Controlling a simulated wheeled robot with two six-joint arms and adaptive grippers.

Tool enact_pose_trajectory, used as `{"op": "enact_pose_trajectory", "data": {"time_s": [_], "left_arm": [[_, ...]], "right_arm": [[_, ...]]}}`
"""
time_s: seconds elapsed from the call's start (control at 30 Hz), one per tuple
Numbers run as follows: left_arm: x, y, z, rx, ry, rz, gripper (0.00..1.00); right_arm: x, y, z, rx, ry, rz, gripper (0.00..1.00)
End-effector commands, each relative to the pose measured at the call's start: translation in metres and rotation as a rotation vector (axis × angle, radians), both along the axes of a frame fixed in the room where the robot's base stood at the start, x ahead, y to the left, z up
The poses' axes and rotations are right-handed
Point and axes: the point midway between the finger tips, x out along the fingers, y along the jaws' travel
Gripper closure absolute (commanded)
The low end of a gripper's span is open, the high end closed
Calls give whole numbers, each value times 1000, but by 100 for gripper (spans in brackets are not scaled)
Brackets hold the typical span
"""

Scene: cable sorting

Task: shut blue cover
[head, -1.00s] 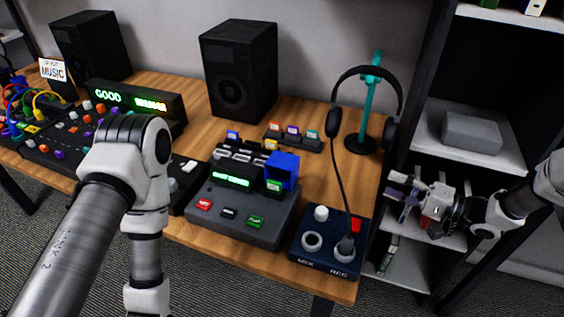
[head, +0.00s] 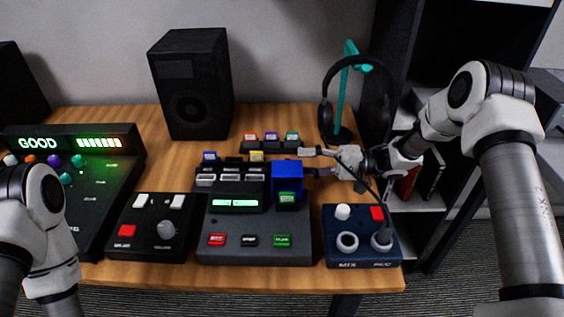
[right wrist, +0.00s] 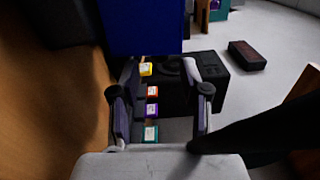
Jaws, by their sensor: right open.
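The blue cover (head: 286,177) stands raised at the back right of the dark grey console (head: 255,245). A green-labelled cartridge (head: 288,197) shows uncovered just in front of its lower edge. My right gripper (head: 309,163) is open and empty, close to the right of the cover, fingers pointing left. Whether a finger touches the cover I cannot tell. In the right wrist view the blue cover (right wrist: 142,27) fills the top middle, beyond the open fingers. My left arm shows at the left edge of the head view, but its gripper is out of frame.
A rack with colour-labelled cartridges (head: 270,143) stands behind the console. The headphone stand (head: 345,95) is behind my right gripper. A headphone cable runs down to the navy MIX/REC box (head: 361,238). A black speaker (head: 192,85) stands at the back left.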

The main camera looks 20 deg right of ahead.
Motion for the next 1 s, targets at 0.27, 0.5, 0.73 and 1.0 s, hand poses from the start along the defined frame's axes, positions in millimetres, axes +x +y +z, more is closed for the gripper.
{"op": "enact_pose_trajectory", "data": {"time_s": [0.27, 0.5, 0.73, 1.0], "left_arm": [[0, 0, -4, 0, 0, 2, 54], [0, 0, -3, 0, 0, 1, 54], [0, 0, -3, 0, 0, 1, 54], [0, 0, -2, 0, 0, 1, 54]], "right_arm": [[11, 41, 0, -1, 0, 2, 54], [12, 43, 0, 0, 1, 0, 54], [12, 43, 0, 0, 1, 0, 100], [13, 43, 2, -4, -12, 1, 100]]}}
